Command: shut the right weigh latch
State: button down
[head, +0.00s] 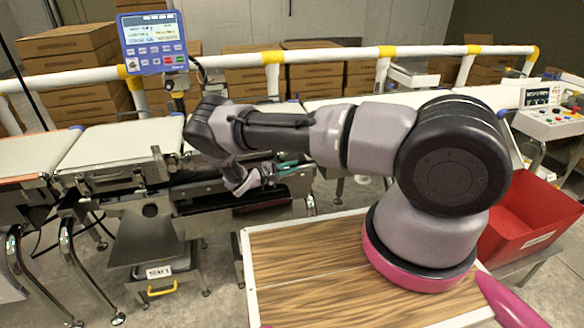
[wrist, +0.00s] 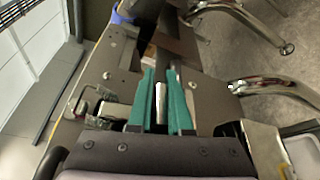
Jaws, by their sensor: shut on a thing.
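My gripper (head: 286,168) is at the front side of the checkweigher frame, below the belt. Its teal fingers also show in the wrist view (wrist: 161,78), pointing along a grey metal plate. A short bright metal piece (wrist: 161,104), which looks like the lever of the right weigh latch, lies between the fingers, and they are shut on it. Bent wire hardware (wrist: 88,104) sits on the plate left of the fingers. In the head view my wrist and the fingers hide the latch, and I cannot tell its angle.
A blue display (head: 155,42) stands at the back left. A drawer with a yellow handle (head: 162,290) hangs below the frame. A red bin (head: 520,222) stands at the right. Curved metal legs (wrist: 265,95) are right of the gripper. A white guard rail (head: 330,55) runs behind.

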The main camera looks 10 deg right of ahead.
jog(key=shift+w+f+m, duration=0.25)
jog(key=shift+w+m, duration=0.1)
jog(key=shift+m, duration=0.45)
jog(key=c, duration=0.8)
grip_release()
jog(key=shift+c, duration=0.2)
jog(key=shift+a, duration=0.1)
jog(key=f+v, duration=0.1)
jog(key=v, duration=0.9)
jog(key=shift+s+a+r, duration=0.2)
jog(key=shift+a+r, duration=0.05)
jog(key=shift+a, duration=0.05)
jog(key=shift+a, duration=0.1)
